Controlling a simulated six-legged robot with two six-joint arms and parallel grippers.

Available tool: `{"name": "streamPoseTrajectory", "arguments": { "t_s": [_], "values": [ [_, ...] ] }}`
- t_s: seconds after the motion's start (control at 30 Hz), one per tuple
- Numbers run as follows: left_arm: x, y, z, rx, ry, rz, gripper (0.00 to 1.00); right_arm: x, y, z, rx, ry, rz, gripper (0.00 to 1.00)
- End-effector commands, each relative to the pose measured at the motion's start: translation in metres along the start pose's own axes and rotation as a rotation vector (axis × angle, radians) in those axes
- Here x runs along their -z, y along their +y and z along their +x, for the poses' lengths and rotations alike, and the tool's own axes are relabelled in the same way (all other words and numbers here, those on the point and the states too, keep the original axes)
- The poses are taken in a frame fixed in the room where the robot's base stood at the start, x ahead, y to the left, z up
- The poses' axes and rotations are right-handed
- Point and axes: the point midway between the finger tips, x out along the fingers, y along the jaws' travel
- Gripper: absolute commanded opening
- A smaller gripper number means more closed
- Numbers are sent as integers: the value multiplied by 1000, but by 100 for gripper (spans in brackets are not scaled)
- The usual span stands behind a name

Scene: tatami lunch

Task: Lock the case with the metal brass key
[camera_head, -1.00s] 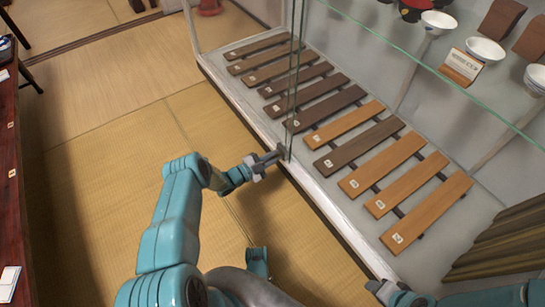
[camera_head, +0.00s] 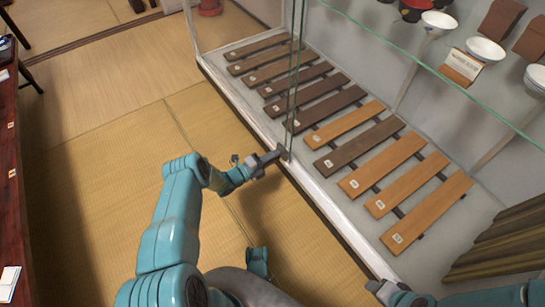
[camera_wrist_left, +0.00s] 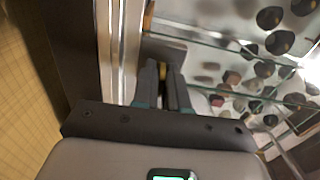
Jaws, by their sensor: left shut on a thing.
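The case is a large glass display case with a pale frame (camera_head: 330,205) and glass panes whose edges meet above its front sill. A small grey lock block (camera_head: 284,152) sits at the pane edges, and a grey plate also shows in the left wrist view (camera_wrist_left: 168,50). My left gripper (camera_head: 274,157) is at this block, its fingertips close against it. In the left wrist view its fingers are shut on a small brass-coloured piece, the key (camera_wrist_left: 161,70), mostly hidden between them. Whether the key is inside the lock cannot be seen. My right gripper (camera_head: 382,290) is low at right, its jaws unclear.
Wooden slats (camera_head: 350,124) with small tags lie in the case. A glass shelf above carries white bowls (camera_head: 486,49) and brown blocks. Tatami floor (camera_head: 105,160) lies open to the left. A dark red table (camera_head: 10,150) stands at the left edge.

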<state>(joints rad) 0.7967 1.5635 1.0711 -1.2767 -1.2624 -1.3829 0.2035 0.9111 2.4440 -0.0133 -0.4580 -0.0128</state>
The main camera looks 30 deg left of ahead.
Motion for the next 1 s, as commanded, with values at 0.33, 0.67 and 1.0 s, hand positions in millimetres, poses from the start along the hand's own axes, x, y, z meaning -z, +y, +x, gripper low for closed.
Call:
{"name": "streamPoseTrajectory", "arguments": {
  "t_s": [0.33,0.67,1.0],
  "values": [
    [0,0,0,0,-1,42,0,0,0,0,0,0,0,43],
    [0,0,0,0,-1,42,26,0,0,0,0,0,0,43],
    [0,0,-2,0,-1,40,32,0,0,-1,0,-1,0,43]
  ]
}}
